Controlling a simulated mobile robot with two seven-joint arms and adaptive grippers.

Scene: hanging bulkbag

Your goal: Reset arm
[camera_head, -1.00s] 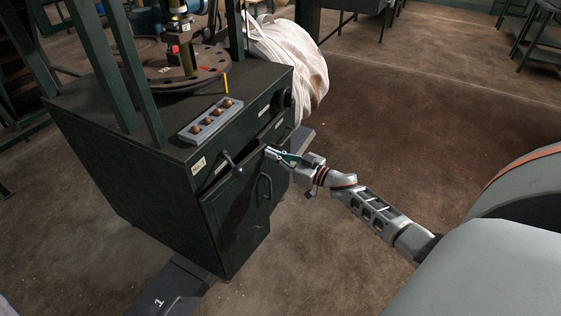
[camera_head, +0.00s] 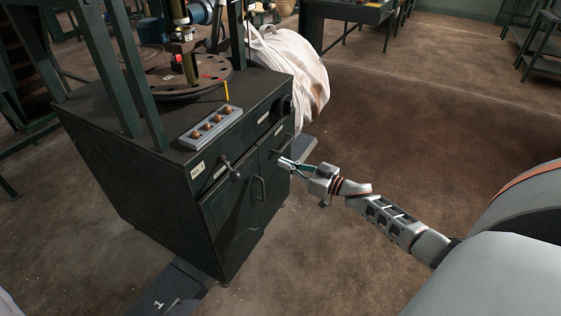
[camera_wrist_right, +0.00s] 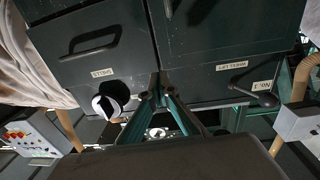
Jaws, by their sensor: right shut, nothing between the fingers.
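My right gripper (camera_head: 290,165) is shut and empty. In the head view it is just right of the front of a dark green cabinet (camera_head: 237,225), near the upper edge of its doors. My right arm reaches in from the lower right. In the right wrist view the fingers (camera_wrist_right: 159,82) meet in front of the cabinet doors (camera_wrist_right: 205,45), with nothing between them. I cannot tell the exact gap between fingertips and cabinet. My left gripper is not in view.
The cabinet has a crank lever (camera_head: 230,168), a door handle (camera_head: 259,189) and a dark knob (camera_head: 287,104). A grey strip with several copper knobs (camera_head: 213,124) sits on top. A white bulk bag (camera_head: 290,70) is behind. The floor (camera_head: 400,140) at right is clear.

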